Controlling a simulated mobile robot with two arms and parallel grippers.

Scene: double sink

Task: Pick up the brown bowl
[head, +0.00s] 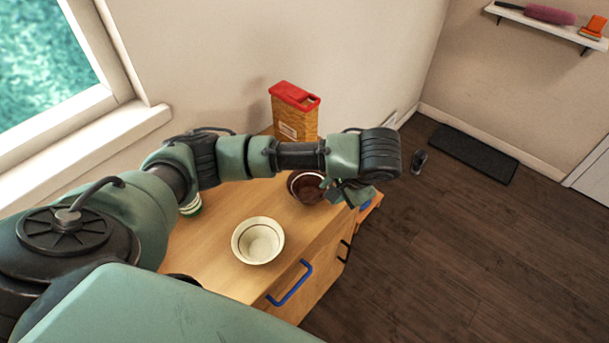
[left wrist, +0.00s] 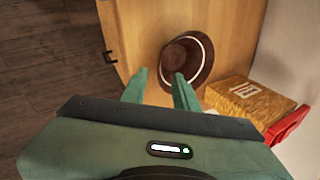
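The brown bowl (head: 303,188) stands on the wooden cabinet top, partly hidden behind my left arm and gripper in the head view. In the left wrist view the brown bowl (left wrist: 203,62) shows a white ring inside its rim. My left gripper (head: 348,192) is at the bowl's right side in the head view. In the left wrist view the left gripper (left wrist: 160,77) is open, its fingers apart with nothing held. One fingertip overlaps the bowl's near edge and the other is outside it; I cannot tell if they touch it. My right gripper is not in view.
A cream bowl (head: 258,241) sits nearer on the cabinet top (head: 215,268). A box with a red lid (head: 294,115) stands behind the brown bowl, near the wall. A green-and-white container (head: 191,206) is partly hidden by my arm. A blue handle (head: 290,284) sticks out in front.

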